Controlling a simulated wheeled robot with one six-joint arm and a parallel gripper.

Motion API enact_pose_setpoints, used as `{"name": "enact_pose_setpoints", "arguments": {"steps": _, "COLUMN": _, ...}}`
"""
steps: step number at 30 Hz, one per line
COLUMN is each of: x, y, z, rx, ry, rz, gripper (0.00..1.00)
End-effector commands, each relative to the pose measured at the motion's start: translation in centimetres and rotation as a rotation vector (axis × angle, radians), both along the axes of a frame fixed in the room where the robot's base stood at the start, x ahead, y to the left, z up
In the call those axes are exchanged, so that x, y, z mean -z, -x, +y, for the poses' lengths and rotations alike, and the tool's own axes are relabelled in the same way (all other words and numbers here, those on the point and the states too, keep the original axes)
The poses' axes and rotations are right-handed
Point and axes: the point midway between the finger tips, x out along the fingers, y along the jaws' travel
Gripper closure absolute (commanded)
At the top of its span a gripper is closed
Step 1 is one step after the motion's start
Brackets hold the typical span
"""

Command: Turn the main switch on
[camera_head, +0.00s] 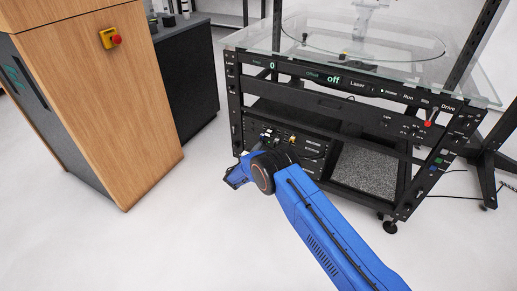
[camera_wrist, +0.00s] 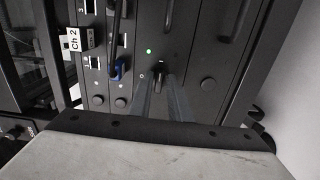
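In the wrist view, a dark switch or knob (camera_wrist: 158,68) sits on the black rack panel, just below and right of a small lit green light (camera_wrist: 149,51). No label for a main switch is readable. My gripper (camera_wrist: 161,84) points at this panel with its two grey fingers apart and a visible gap between them. The dark switch lies between or just beyond the fingertips; whether they touch it I cannot tell. In the head view, the black turntable rack (camera_head: 233,110) stands ahead, and my blue arm hides part of its lower left panel.
Cables and a blue connector (camera_wrist: 118,69) are left of the fingers, near a "Ch 2" label (camera_wrist: 73,40). A wooden cabinet (camera_head: 110,100) with a red button stands left. A red-tipped lever (camera_head: 428,123) is on the rack's right. Floor between is clear.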

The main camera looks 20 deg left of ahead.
Motion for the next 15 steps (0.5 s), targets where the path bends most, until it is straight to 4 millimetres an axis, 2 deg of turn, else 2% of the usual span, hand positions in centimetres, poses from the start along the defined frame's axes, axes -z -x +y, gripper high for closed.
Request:
{"name": "enact_pose_setpoints", "arguments": {"steps": 10, "x": -0.1, "y": 0.1, "z": 0.1, "rx": -0.002, "ry": 0.001, "rz": 0.0, "gripper": 0.72}}
{"name": "enact_pose_setpoints", "arguments": {"steps": 15, "x": -0.1, "y": 1.4, "z": 0.3, "rx": -0.003, "ry": 0.001, "rz": 0.0, "gripper": 0.72}}
